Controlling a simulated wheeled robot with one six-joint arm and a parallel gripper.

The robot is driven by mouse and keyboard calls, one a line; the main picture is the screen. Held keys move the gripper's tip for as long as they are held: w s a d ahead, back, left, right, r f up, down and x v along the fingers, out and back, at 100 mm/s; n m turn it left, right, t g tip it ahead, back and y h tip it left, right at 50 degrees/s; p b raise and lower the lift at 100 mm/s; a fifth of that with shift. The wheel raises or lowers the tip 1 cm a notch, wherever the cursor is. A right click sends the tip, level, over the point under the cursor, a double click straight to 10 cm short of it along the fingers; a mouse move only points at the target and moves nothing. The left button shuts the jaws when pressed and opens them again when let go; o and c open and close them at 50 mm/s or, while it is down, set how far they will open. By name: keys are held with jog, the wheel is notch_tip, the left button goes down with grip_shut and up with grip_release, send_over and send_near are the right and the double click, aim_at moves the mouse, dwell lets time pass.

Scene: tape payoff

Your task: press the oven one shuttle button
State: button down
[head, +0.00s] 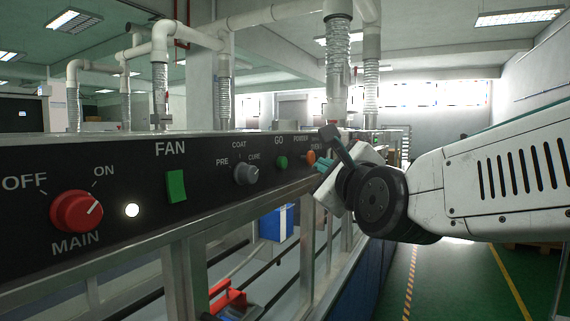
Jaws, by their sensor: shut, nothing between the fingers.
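A black control panel (105,185) runs along the left. Near its far end are a green button (282,162) under the label GO and an orange button (310,157) near the label POWDER. A small label that seems to read OVEN 1 (316,146) is partly covered by my gripper. No button clearly marked shuttle shows; that stretch of panel is hidden behind my gripper. My gripper (322,172) has teal fingers, is shut and empty, and is in front of the panel's far end, just right of the orange button. I cannot tell whether it touches the panel.
Nearer on the panel are a red MAIN knob (77,211), a lit white lamp (132,210), a green FAN switch (176,186) and a grey PRE/COAT/CURE knob (246,173). Metal frame posts stand below. Green floor (460,285) is open at the right.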

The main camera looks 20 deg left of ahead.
aim_at(282, 163)
jog(key=shift+w+a, duration=0.15)
jog(key=shift+a, duration=2.25)
jog(key=shift+a, duration=0.1)
jog(key=shift+a, duration=0.3)
